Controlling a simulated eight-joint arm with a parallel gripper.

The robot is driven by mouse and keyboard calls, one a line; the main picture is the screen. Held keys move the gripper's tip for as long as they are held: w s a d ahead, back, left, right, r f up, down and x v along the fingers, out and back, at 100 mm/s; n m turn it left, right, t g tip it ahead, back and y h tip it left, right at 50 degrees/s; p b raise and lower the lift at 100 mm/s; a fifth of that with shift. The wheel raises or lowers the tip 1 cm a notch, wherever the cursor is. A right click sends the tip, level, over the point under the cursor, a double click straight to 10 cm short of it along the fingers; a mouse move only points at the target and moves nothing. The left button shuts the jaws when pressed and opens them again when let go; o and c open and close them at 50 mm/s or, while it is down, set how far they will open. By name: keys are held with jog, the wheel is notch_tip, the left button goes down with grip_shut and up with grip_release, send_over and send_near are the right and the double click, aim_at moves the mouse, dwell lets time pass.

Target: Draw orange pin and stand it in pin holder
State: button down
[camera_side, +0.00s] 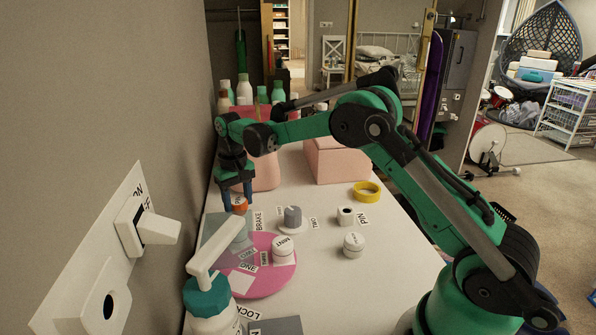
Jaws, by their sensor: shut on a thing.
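The orange pin (239,205) shows as a small orange piece low between the fingers of my gripper (237,200), at the left of the white table beside a BRAKE label. My gripper points down and is shut on it. The pin's lower end is hard to make out, so I cannot tell whether it is still seated or clear of the surface. The pin holder (346,216) appears to be the small white block with a dark hole, beside a label that seems to read PIN, to the right of my gripper. Its hole looks empty.
A grey knob (292,215) stands between gripper and holder. A pink disc (262,284) carries a white knob (283,248). A white round piece (353,244), yellow ring (367,191), pink box (337,160) and pump bottle (208,295) stand around. The wall is close at left.

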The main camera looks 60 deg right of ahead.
aim_at(238, 200)
jog(key=shift+r, duration=0.75)
dwell(0.3)
jog(key=shift+r, duration=1.8)
jog(key=s+d+r+m, duration=0.2)
jog(key=s+d+m, duration=0.1)
jog(key=s+d, duration=0.4)
jog(key=s+d+r+m, duration=0.3)
jog(key=s+d, duration=0.4)
jog(key=s, duration=0.4)
jog(key=shift+s+d, duration=0.25)
jog(key=shift+s, duration=0.1)
jog(key=shift+f, duration=2.95)
jog(key=shift+f, duration=2.05)
